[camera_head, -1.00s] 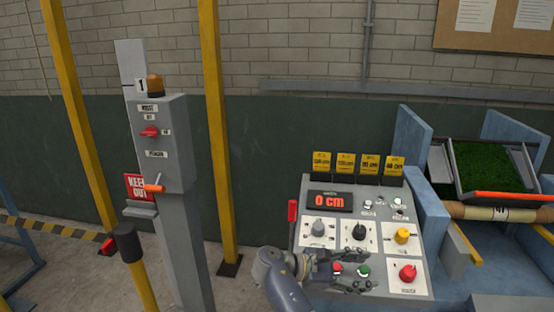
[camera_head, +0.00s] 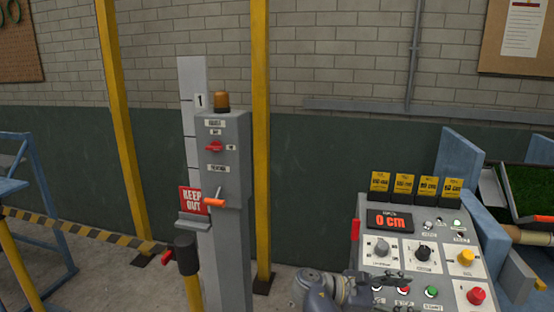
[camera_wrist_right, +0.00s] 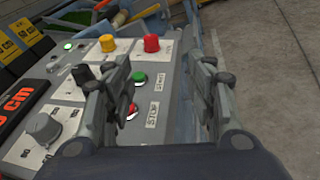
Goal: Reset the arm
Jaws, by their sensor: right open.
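My right arm comes in at the bottom of the head view, and its gripper (camera_head: 385,289) is over the lower part of the control panel (camera_head: 400,251). In the right wrist view the two fingers (camera_wrist_right: 160,95) are apart with nothing between them. The panel's green button (camera_wrist_right: 138,81) and red knob (camera_wrist_right: 151,43) show beyond the fingers. The panel display (camera_head: 389,220) reads 0 cm. A grey post box (camera_head: 223,160) carries a red switch (camera_head: 214,146) and an orange-handled lever (camera_head: 214,202). My left gripper is not seen.
Yellow posts (camera_head: 261,140) stand on both sides of the grey post. A striped barrier (camera_head: 85,230) runs at the left by a red KEEP OUT sign (camera_head: 192,200). A blue machine with a green turf tray (camera_head: 538,190) stands at the right. Open floor shows between post and panel.

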